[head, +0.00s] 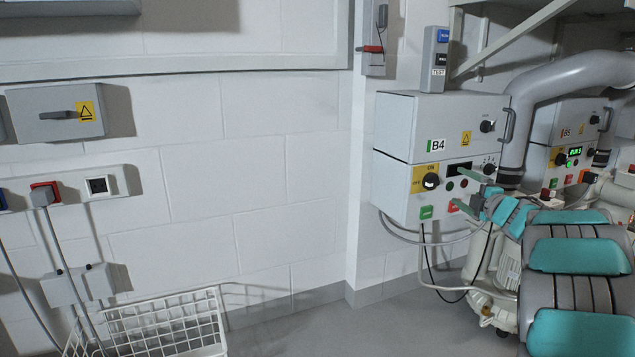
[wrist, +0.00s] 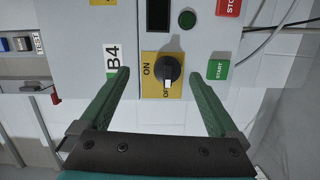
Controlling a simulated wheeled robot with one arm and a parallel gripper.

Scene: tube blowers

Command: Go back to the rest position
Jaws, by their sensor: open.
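My gripper (head: 445,187) reaches from the right toward the front of the grey B4 control box (head: 397,165). Its two green fingers are apart with nothing between them. In the wrist view, my gripper (wrist: 160,77) has its fingertips on either side of the black rotary knob (wrist: 169,69) on a yellow ON/OFF plate (wrist: 149,84). The knob's white mark points toward the OFF lettering, which is partly covered. I see no finger touching the knob, but the exact depth gap is unclear. The knob also shows in the head view (head: 431,181).
A green START button (wrist: 218,69) and a red STOP button (wrist: 229,7) sit beside the knob. A B5 box (head: 566,150) and thick grey pipe (head: 580,75) stand at right. A white wire basket (head: 165,325) is at lower left. The floor between is clear.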

